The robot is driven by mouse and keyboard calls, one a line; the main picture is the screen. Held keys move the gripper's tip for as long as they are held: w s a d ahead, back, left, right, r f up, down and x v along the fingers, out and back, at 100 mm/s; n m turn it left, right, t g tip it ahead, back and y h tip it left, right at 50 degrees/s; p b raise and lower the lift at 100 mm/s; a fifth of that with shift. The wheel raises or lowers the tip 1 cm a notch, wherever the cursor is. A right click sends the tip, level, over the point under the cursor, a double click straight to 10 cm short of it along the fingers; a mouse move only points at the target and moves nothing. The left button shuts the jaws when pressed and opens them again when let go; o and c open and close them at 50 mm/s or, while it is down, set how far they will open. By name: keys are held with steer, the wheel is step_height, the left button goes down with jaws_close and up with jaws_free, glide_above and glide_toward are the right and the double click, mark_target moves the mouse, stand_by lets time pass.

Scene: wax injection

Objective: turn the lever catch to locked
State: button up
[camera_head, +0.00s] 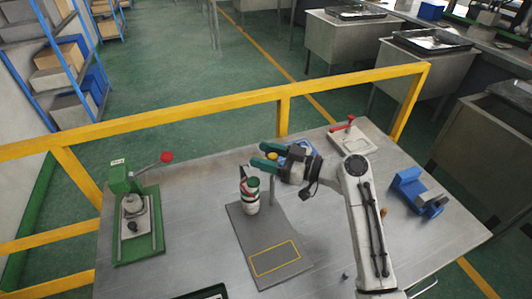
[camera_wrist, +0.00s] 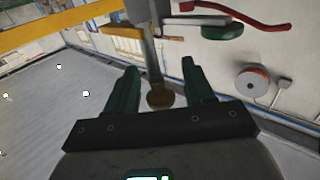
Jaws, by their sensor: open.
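I cannot tell for sure which part is the lever catch. My gripper (camera_head: 260,155) is open above the grey plate (camera_head: 250,236), near a red, green and white upright piece (camera_head: 250,192). In the wrist view, my gripper's green fingers (camera_wrist: 159,68) stand apart on either side of a metal post (camera_wrist: 152,55) with a brass knob (camera_wrist: 159,98) at its near end. Neither finger clearly touches it. A curved red lever (camera_wrist: 240,13) and a green grip (camera_wrist: 220,32) show at the upper right. Contact in the head view is too small to tell.
A green press (camera_head: 125,180) with a red-knobbed lever (camera_head: 165,157) stands at the left. A red-handled clamp on a pale plate (camera_head: 365,143) is at the back right, and a blue vise (camera_head: 415,190) at the right. A yellow rail (camera_head: 200,107) runs behind the table.

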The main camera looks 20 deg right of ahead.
steer(key=shift+c, duration=0.3)
jaws_close()
steer(key=shift+f+b, duration=0.25)
steer(key=shift+b, duration=0.7)
steer(key=n+g+y+b, duration=0.1)
steer(key=n+g+b, duration=0.3)
steer(key=b, duration=0.5)
steer(key=s+n+g+y+b, duration=0.1)
steer(key=n+g+b, duration=0.3)
steer(key=g+b, duration=0.4)
steer(key=n+g+y+b, duration=0.1)
steer(key=n+g+b, duration=0.3)
steer(key=b, duration=0.7)
steer(key=shift+s+a+f+g, duration=0.15)
steer(key=shift+s+g, duration=0.25)
steer(key=shift+g, duration=0.8)
steer(key=b, duration=0.1)
steer(key=n+g+b, duration=0.1)
steer(key=b, duration=0.1)
steer(key=shift+s+r+n, duration=0.1)
steer(key=shift+r+n, duration=0.15)
steer(key=shift+n, duration=0.05)
steer(key=shift+r, duration=0.1)
